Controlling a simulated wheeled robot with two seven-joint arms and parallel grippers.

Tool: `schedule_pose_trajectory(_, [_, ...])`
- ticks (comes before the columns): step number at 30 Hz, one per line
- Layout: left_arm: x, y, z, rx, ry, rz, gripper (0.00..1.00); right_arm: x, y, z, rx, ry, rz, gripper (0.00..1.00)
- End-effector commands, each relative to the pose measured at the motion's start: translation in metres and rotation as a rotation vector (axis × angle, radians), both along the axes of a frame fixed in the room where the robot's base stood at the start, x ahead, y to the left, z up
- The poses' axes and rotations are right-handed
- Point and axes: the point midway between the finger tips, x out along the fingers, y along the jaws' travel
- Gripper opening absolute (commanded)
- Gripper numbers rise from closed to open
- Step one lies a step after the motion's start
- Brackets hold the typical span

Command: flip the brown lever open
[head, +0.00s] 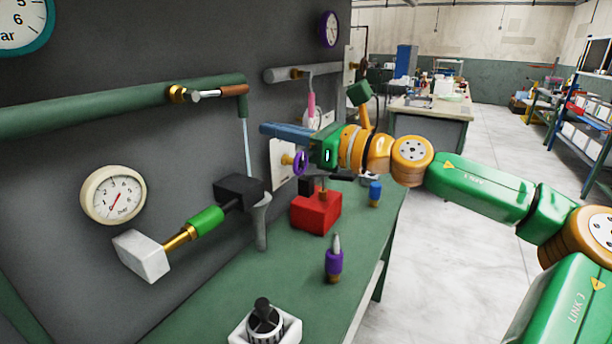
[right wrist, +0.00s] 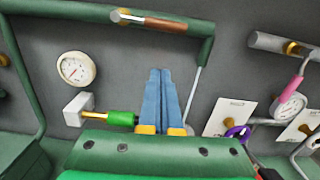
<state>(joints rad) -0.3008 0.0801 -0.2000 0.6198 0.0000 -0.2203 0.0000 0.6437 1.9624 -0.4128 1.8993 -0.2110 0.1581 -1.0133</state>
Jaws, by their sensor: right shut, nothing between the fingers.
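The brown lever (head: 234,90) is on a metal stem at the green wall pipe (head: 120,103), next to a brass fitting. Its handle lies roughly along the pipe and points right, near the pipe's downturned end. In the right wrist view the brown lever (right wrist: 165,25) is at the top, beyond the fingertips. My right gripper (head: 264,129) has its long blue fingers shut and empty, pointing left toward the wall, below and right of the lever and apart from it. The fingers also show in the right wrist view (right wrist: 160,72). My left gripper is out of view.
A pale blue streak (head: 248,150) runs down from the pipe's end. A cream gauge (head: 113,194) and a green-sleeved fitting (head: 206,220) are on the wall. A red block (head: 316,212) and a purple-banded piece (head: 334,262) stand on the green bench (head: 290,275).

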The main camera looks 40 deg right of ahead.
Motion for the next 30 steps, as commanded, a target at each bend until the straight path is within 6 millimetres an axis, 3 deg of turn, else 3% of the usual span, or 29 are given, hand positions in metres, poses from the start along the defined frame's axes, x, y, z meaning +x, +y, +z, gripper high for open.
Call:
schedule_pose_trajectory(1, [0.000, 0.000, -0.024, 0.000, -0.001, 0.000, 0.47, -0.012, -0.004, -0.011, -0.002, -0.007, -0.006, 0.00])
schedule_pose_trajectory(3, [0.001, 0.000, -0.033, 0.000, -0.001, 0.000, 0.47, -0.025, -0.008, -0.009, -0.002, -0.006, -0.005, 0.00])
schedule_pose_trajectory(10, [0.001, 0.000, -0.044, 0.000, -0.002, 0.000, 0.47, -0.051, -0.015, -0.004, 0.002, 0.000, -0.002, 0.00])
schedule_pose_trajectory(25, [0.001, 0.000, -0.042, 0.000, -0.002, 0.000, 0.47, -0.052, -0.015, -0.001, 0.002, 0.001, -0.001, 0.00])
schedule_pose_trajectory(30, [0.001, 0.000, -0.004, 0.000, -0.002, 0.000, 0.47, -0.052, -0.015, 0.037, 0.002, 0.001, -0.001, 0.00])
